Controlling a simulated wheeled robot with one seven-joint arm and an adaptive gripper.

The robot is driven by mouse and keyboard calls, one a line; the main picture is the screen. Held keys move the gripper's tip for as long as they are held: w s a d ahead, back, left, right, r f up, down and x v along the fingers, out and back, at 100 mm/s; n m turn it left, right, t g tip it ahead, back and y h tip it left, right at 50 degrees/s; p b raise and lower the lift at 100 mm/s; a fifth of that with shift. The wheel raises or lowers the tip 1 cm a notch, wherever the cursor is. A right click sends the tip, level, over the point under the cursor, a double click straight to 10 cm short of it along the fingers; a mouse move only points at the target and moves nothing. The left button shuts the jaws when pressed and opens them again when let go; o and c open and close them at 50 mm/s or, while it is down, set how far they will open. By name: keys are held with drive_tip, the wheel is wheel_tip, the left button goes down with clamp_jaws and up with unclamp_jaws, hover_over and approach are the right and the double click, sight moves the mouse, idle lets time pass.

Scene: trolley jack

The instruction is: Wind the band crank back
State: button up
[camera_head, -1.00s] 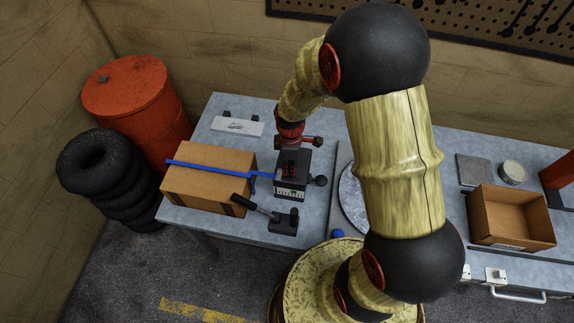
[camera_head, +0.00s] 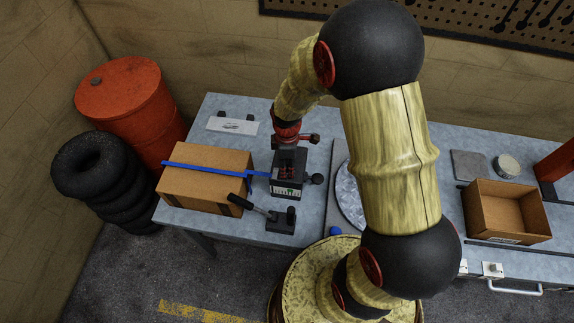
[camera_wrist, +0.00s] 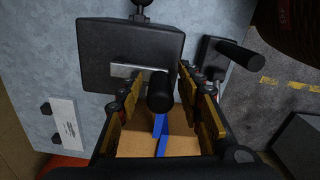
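The band machine is a black box-shaped unit (camera_head: 288,188) on the bench, right of the cardboard box. A blue band (camera_head: 208,168) runs across the box top to it and also shows in the wrist view (camera_wrist: 160,133). In the wrist view, the crank is a flat metal arm (camera_wrist: 124,71) with an upright black handle (camera_wrist: 160,92) on the dark housing (camera_wrist: 130,45). My gripper (camera_wrist: 158,76) is open, its two fingers on either side of the handle, with gaps visible. In the head view my gripper (camera_head: 288,150) is over the machine, its fingertips hard to make out.
The cardboard box (camera_head: 205,190) stands left of the machine. A black lever tool (camera_head: 280,219) is in front of it. A white sign plate (camera_head: 232,126) lies behind the box. An open carton (camera_head: 506,212) stands on the right. A red drum (camera_head: 125,100) and stacked tyres (camera_head: 100,175) are at left.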

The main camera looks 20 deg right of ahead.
wheel_tip(320, 180, up, 12)
idle(0.8)
idle(0.4)
